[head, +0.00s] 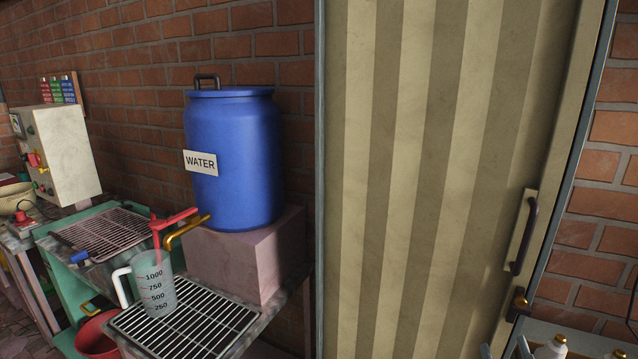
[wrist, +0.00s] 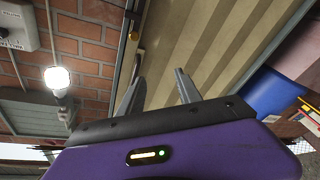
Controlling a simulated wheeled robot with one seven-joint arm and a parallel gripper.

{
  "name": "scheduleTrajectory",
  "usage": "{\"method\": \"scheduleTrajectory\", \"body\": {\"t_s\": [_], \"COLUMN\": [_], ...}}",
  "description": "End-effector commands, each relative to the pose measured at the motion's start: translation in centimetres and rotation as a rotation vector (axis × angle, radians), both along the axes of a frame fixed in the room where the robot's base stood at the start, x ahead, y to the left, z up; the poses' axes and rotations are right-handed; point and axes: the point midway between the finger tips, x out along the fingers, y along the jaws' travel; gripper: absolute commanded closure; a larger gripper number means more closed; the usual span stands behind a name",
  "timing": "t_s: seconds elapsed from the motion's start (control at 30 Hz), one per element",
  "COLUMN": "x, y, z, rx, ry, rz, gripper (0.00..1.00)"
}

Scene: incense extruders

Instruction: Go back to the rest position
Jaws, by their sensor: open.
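My gripper (wrist: 159,76) shows in the wrist view, with its two grey fingers spread apart and nothing between them. The fingers point toward the striped door (wrist: 215,45), with a gap I cannot judge. In the head view I do not make out my gripper. The closed striped door (head: 430,180) fills the middle and right there, with a dark handle (head: 525,236) on its right side.
A blue water barrel (head: 232,155) stands on a pinkish block (head: 225,264). A measuring jug (head: 155,292) stands on a drain grate (head: 205,335) under the tap. A control box (head: 62,155) is at left. In the wrist view, a lit lamp (wrist: 57,78) hangs by the brick wall.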

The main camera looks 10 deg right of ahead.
Motion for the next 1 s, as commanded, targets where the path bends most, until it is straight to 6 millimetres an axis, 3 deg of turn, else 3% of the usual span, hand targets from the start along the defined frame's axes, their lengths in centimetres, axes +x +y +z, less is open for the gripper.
{"method": "scheduleTrajectory", "body": {"t_s": [0.3, 0.5, 0.8, 1.0], "x": [-9.3, -16.0, -25.6, -29.5], "y": [7.2, 10.1, 12.2, 12.8], "z": [-4.4, -6.2, -8.3, -10.0], "rx": [0.301, 0.473, 0.636, 0.652], "ry": [-0.045, -0.02, 0.129, 0.253], "rz": [0.194, 0.264, 0.303, 0.309], "gripper": [0.59, 0.59, 0.59, 0.59]}}
